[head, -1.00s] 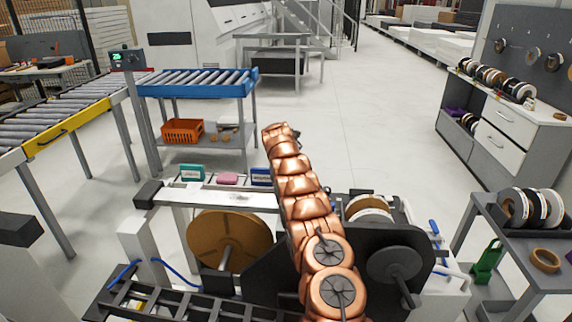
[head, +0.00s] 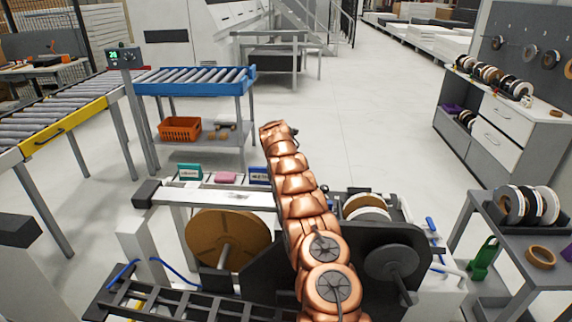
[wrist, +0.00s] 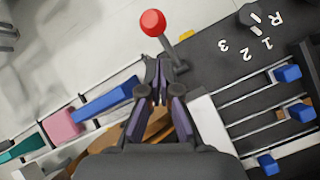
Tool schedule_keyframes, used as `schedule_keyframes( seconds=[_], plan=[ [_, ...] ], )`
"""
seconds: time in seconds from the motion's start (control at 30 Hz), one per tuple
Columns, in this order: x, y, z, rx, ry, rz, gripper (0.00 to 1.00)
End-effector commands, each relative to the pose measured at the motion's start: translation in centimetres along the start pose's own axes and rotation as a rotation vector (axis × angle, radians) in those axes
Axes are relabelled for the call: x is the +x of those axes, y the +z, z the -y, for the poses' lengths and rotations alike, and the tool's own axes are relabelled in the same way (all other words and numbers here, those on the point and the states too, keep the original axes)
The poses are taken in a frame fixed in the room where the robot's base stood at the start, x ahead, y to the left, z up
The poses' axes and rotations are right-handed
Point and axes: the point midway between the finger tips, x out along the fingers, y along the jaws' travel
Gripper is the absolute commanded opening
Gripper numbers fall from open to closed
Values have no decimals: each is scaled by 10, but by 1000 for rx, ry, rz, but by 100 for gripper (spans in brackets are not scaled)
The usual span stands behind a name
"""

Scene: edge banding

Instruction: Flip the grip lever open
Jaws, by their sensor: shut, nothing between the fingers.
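A lever with a red ball knob (wrist: 152,22) stands just beyond my gripper in the wrist view. Its grey rod leans from the knob down toward a dark plate marked with numbers and an R. My gripper (wrist: 162,72) is shut and empty, its fingertips just left of the rod's lower part. I cannot tell whether the fingertips touch the rod. In the head view my copper arm covers the middle of the machine, and neither the gripper nor the red knob shows there.
Blue blocks (wrist: 287,73) sit on rails at the right of the wrist view. In the head view, a brown roll (head: 228,236) lies left of my arm and a dark disc (head: 390,262) right of it.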

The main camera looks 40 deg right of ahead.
Motion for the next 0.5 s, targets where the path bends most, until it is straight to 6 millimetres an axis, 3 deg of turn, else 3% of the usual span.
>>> schedule_keyframes(
  seconds=[0.5],
  plan=[
    [-32,0,1,-1,-1,1,0]
  ],
)
